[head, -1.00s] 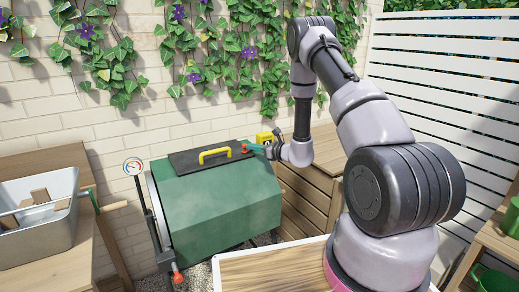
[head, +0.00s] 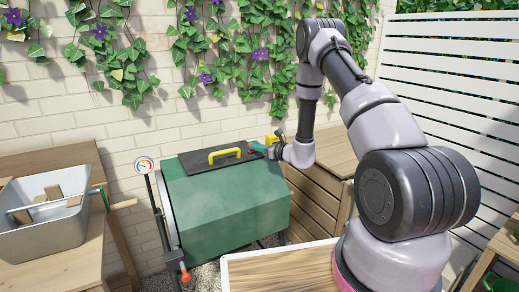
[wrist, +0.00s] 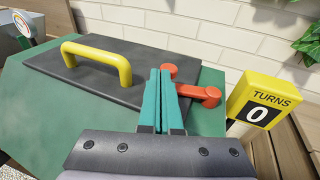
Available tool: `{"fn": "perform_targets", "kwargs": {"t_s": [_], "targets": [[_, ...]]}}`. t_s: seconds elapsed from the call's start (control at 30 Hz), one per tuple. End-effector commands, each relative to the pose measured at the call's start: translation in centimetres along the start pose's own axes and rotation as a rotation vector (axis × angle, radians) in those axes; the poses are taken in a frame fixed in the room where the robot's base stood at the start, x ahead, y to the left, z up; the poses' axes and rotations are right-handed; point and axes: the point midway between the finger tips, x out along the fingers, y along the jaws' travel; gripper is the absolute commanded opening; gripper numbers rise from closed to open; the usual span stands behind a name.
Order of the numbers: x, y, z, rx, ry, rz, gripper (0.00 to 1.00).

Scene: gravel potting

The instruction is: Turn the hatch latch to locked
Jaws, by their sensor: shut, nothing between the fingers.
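In the head view the latch (head: 256,147) is small at the hatch's right end. My gripper (wrist: 160,75) is shut, its two teal fingers together with nothing between them. The fingers overlap part of the latch in the wrist view; I cannot tell whether they touch it. In the head view my gripper (head: 268,151) is right beside the latch.
The hatch is on a green drum (head: 225,205). A yellow counter (wrist: 258,103) reading TURNS 0 stands close to the right of the latch. A gauge (head: 145,165) and a metal tub (head: 45,225) are at left. A brick wall (head: 120,130) is behind.

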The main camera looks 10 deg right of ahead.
Motion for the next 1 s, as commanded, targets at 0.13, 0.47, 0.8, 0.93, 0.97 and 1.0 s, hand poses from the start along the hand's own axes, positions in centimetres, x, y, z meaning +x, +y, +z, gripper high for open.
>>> {"fn": "perform_targets", "kwargs": {"t_s": [0.13, 0.47, 0.8, 0.93, 0.97, 1.0], "targets": [[0.8, 0.2, 0.1, 0.000, -0.001, -0.001, 0.00], [1.9, 0.5, 0.3, 0.000, -0.001, -0.001, 0.00], [2.1, 0.5, 0.3, 0.000, 0.000, -0.001, 0.00], [2.1, 0.5, 0.3, 0.000, 0.000, 0.000, 0.00], [2.1, 0.5, 0.3, 0.000, 0.000, 0.000, 0.00], [2.1, 0.5, 0.3, 0.000, 0.000, 0.000, 0.00]]}}
